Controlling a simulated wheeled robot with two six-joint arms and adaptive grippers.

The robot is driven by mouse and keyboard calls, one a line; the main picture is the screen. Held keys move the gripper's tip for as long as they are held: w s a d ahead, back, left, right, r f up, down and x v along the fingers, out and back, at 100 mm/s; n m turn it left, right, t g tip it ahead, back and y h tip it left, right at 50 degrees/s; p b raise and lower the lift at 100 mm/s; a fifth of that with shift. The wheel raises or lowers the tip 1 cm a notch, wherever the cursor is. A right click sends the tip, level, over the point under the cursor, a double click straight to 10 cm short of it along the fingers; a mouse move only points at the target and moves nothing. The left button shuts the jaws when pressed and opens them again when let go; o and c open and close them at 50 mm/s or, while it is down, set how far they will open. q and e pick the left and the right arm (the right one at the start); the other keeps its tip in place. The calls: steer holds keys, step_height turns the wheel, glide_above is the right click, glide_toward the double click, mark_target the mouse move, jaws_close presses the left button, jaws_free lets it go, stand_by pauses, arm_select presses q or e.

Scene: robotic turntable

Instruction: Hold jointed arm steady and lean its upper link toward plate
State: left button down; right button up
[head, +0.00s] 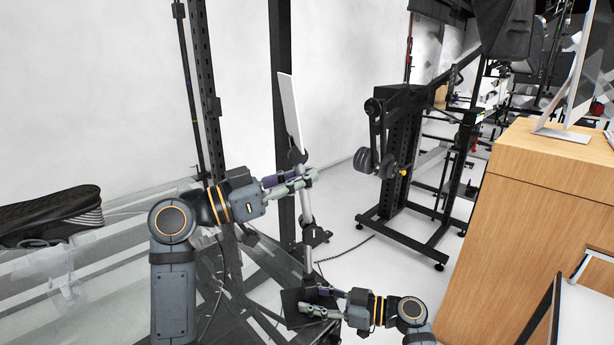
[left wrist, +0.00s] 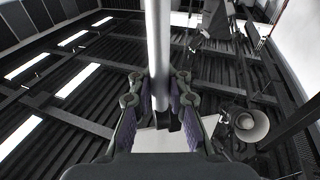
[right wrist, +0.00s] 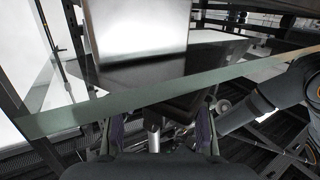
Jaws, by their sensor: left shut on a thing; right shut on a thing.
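The jointed arm stands upright in the middle of the head view, with black joints and a silver upper link (head: 306,205). A thin white panel (head: 290,110) sits tilted at its top. My left gripper (head: 303,182) is shut on the upper link just below the panel; in the left wrist view the silver tube (left wrist: 158,50) passes between the fingers. My right gripper (head: 313,302) is shut on the lower part of the arm; in the right wrist view a short silver post (right wrist: 153,138) shows between its fingers. The clear plate (head: 125,285) lies at left.
A black shoe (head: 50,215) with a grey sole rests at the far left on the clear plate. Black upright posts (head: 282,50) stand behind the jointed arm. A wooden cabinet (head: 545,220) stands at right, and a black weight stand (head: 400,170) stands behind.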

arm_select(q)
steer(key=c, duration=1.3)
jaws_free()
steer(key=v, duration=1.2)
